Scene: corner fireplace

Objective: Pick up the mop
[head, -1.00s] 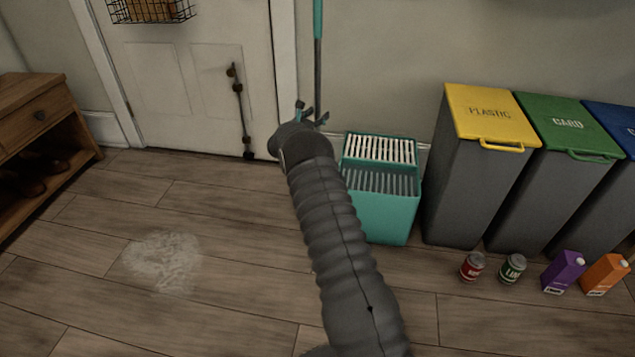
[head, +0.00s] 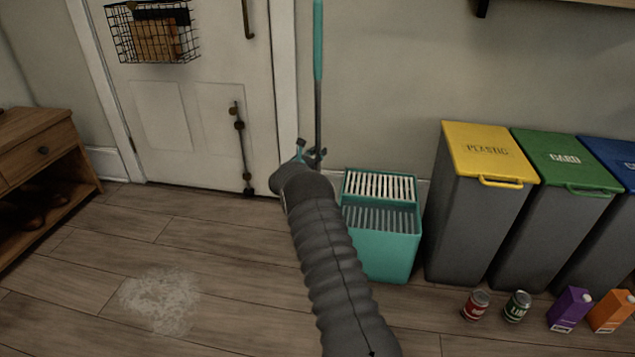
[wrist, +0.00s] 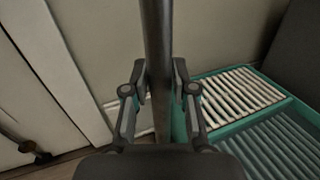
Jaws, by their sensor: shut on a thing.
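The mop (head: 318,95) stands upright near the wall, with a teal upper grip and a grey metal shaft. My gripper (head: 314,156) is on the shaft beside the teal bucket. In the wrist view the shaft (wrist: 158,55) runs vertically between the two fingers of my gripper (wrist: 160,85), which are shut on it. The mop's lower end is hidden behind my arm in the head view and behind my gripper in the wrist view.
The teal bucket (head: 385,255) with slatted wringer stands right of my gripper. Bins with yellow (head: 487,150) and green (head: 565,160) lids stand further right, cans and cartons before them. A white door (head: 190,100) is behind left. A whitish patch (head: 160,300) marks open floor.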

